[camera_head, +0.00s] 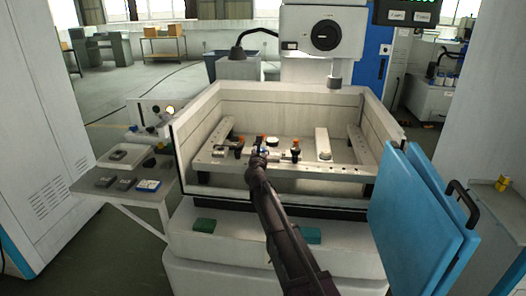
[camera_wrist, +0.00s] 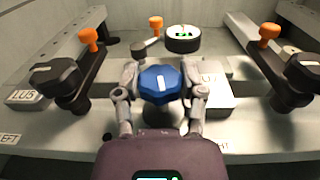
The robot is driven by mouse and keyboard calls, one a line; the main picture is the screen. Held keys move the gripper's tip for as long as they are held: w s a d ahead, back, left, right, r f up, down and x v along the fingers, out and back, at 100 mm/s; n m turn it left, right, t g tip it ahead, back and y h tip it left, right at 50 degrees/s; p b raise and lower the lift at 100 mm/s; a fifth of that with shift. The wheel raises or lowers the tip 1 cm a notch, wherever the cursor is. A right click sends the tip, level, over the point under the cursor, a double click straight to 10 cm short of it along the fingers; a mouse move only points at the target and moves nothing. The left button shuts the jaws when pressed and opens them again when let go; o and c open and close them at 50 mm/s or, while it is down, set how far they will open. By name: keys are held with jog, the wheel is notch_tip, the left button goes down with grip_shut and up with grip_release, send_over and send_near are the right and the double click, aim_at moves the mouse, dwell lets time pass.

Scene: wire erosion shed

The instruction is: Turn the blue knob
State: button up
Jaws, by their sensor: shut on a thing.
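The blue knob (camera_wrist: 160,84) sits in the middle of the wrist view, with a pale mark on its top. My gripper (camera_wrist: 160,96) has one finger on each side of the knob and is shut on it. In the head view my gripper (camera_head: 259,152) reaches over the front of the open machine tank to the work table, and it mostly hides the knob there.
Black knobs (camera_wrist: 55,75) (camera_wrist: 301,72) on clamps stand to the left and right of my gripper. Orange-topped posts (camera_wrist: 91,38) (camera_wrist: 264,35) and a round gauge with a green display (camera_wrist: 183,38) stand behind. Blue door panels (camera_head: 415,220) hang at the tank's right.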

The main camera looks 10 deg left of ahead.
jog(key=shift+w+n+y, duration=0.15)
jog(key=shift+n+y, duration=1.15)
jog(key=shift+y, duration=0.7)
jog(key=shift+g, duration=0.3)
jog(key=o, duration=1.2)
jog(key=shift+c, duration=0.2)
jog(key=shift+s, duration=0.2)
jog(key=v, duration=1.1)
jog(key=shift+s+d, duration=0.15)
jog(key=shift+s, duration=0.25)
